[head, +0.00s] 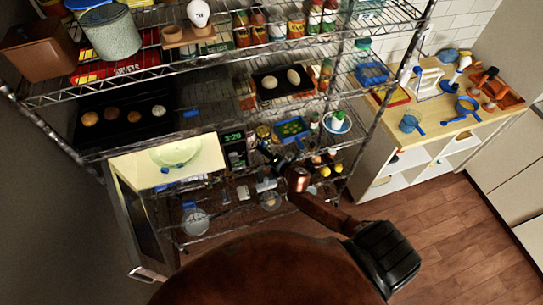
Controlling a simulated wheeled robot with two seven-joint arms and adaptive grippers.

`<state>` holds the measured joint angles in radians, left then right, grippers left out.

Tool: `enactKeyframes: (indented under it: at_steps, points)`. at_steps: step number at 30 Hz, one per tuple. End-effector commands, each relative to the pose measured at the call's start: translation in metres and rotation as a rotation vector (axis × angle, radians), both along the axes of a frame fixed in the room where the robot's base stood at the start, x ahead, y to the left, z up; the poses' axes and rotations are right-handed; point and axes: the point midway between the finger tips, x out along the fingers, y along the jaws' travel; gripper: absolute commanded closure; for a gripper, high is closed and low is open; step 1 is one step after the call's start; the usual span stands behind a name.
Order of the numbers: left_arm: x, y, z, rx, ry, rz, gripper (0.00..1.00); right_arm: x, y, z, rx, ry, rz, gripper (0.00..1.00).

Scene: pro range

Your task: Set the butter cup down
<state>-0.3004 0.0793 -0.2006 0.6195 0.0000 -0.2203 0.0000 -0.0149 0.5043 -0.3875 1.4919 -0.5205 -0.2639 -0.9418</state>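My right arm comes in from the lower right, and its dark gripper (270,156) is at the middle shelf of the wire rack, just right of a digital clock panel. The fingers are small and dark against the shelf, so I cannot tell whether they are open or shut, or whether they hold anything. I cannot pick out the butter cup with certainty; it may be hidden at the gripper or among the small items there. My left gripper is not in view.
The wire rack (250,88) is crowded. A lit microwave (207,163) with a greenish round plate (176,153) stands left of the gripper, its door (143,215) open. A blue tray (291,129) and a blue-and-white bowl (337,122) are close right. A wooden play kitchen (440,135) stands further right.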

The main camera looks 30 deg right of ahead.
Motion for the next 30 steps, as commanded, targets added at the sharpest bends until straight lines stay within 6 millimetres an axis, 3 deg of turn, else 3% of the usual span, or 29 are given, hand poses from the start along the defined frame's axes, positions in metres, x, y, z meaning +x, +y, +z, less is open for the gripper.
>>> enactKeyframes:
  at_steps: [15,21,30]
  points:
    - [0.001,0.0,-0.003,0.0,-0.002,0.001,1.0,-0.091,-0.007,0.036,-0.001,0.004,-0.001,0.69]
    - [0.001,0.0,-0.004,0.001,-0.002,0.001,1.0,-0.105,-0.007,0.044,0.0,0.002,-0.001,0.69]
    - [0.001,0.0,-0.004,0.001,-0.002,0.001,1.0,-0.107,-0.009,0.04,0.007,0.008,-0.008,0.69]
